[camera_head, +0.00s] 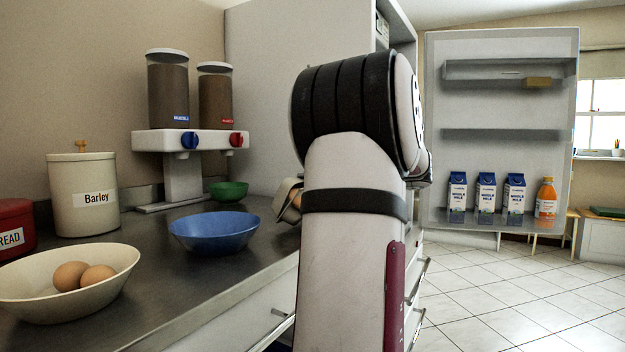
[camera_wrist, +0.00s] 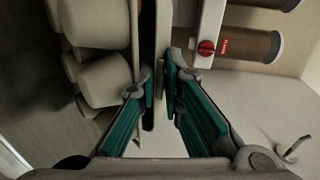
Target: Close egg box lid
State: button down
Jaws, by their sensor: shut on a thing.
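The egg box (camera_head: 287,200) is a beige carton on the counter in the head view, mostly hidden behind my arm; its lid looks raised. In the wrist view its rounded beige forms (camera_wrist: 95,80) fill the left side; I cannot tell whether these are cups or eggs. A thin beige panel, which looks like the egg box lid (camera_wrist: 163,30), runs down the middle. My gripper (camera_wrist: 160,78) has its teal-padded fingers on either side of this panel and is shut on it. In the head view my gripper is hidden behind the arm.
A blue bowl (camera_head: 214,233), a green bowl (camera_head: 229,190) and a cream bowl (camera_head: 30,296) with two eggs (camera_head: 85,277) stand on the counter. A cereal dispenser (camera_head: 185,180) and a barley canister (camera_head: 84,198) are behind. The open fridge door (camera_head: 500,105) is at right.

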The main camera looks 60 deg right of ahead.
jog(key=shift+g+y, duration=0.4)
jog(key=shift+g, duration=0.3)
jog(key=f, duration=0.5)
jog(key=shift+s+f, duration=0.2)
jog(key=shift+f, duration=0.2)
jog(key=c, duration=1.8)
grip_release()
jog(key=shift+a, duration=0.1)
jog(key=shift+w, duration=0.1)
jog(key=shift+r, duration=0.1)
jog(key=s+r+t, duration=0.1)
jog(key=s+r, duration=0.5)
jog(key=s, duration=0.2)
jog(key=shift+s+a+r+h, duration=0.15)
jog(key=shift+a+r+h, duration=0.15)
jog(key=shift+a+h, duration=0.1)
